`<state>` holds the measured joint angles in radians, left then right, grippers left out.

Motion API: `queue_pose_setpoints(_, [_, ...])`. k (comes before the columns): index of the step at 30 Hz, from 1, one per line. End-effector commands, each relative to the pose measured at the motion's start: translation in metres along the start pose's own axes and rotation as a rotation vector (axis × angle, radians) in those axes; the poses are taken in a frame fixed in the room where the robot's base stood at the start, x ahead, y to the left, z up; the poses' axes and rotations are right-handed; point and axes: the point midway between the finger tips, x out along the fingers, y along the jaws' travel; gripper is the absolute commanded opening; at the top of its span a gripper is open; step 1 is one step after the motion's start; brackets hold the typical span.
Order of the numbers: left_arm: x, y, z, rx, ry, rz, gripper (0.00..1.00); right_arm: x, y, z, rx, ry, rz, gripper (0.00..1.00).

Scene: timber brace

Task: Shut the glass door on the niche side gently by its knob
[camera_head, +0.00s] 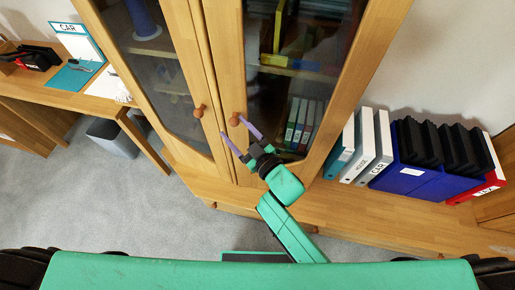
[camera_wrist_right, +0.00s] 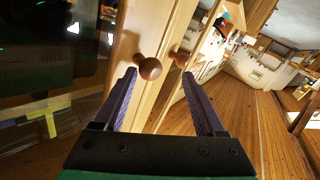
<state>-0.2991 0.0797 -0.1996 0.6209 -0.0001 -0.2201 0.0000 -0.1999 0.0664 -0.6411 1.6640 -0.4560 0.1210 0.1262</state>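A wooden cabinet has two glass doors side by side. The right glass door (camera_head: 300,80) has a round wooden knob (camera_head: 235,119) at its left edge. The left glass door (camera_head: 160,70) has its own knob (camera_head: 199,111) close by. My right gripper (camera_head: 231,124) is at the right door's knob with its two purple fingers apart. In the right wrist view the nearer knob (camera_wrist_right: 149,68) shows just beyond the gap of the open gripper (camera_wrist_right: 160,85); I cannot tell if the fingers touch it. I cannot tell how far the right door stands ajar. My left gripper is out of view.
White binders (camera_head: 382,145) and a blue box (camera_head: 410,178) with black items stand on the low wooden top right of the cabinet. A desk (camera_head: 65,95) and a grey bin (camera_head: 112,137) are at the left. Carpet is clear in front.

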Motion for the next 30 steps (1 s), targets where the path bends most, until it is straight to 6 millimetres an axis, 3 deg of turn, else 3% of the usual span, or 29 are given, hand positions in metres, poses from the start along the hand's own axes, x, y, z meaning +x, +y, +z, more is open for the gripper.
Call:
queue_pose_setpoints(9, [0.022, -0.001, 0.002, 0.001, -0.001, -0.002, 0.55, -0.090, 0.001, 0.007, 0.003, -0.005, 0.002, 0.71])
queue_pose_setpoints(13, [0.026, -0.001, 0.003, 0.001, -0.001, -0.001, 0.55, -0.115, 0.002, 0.004, 0.003, -0.003, 0.003, 0.71])
queue_pose_setpoints(18, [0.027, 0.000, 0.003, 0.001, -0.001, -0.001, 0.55, -0.124, 0.003, 0.002, 0.002, -0.001, 0.004, 0.71])
queue_pose_setpoints(30, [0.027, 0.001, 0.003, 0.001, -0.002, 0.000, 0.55, -0.123, 0.004, 0.002, 0.001, -0.001, 0.005, 0.71])
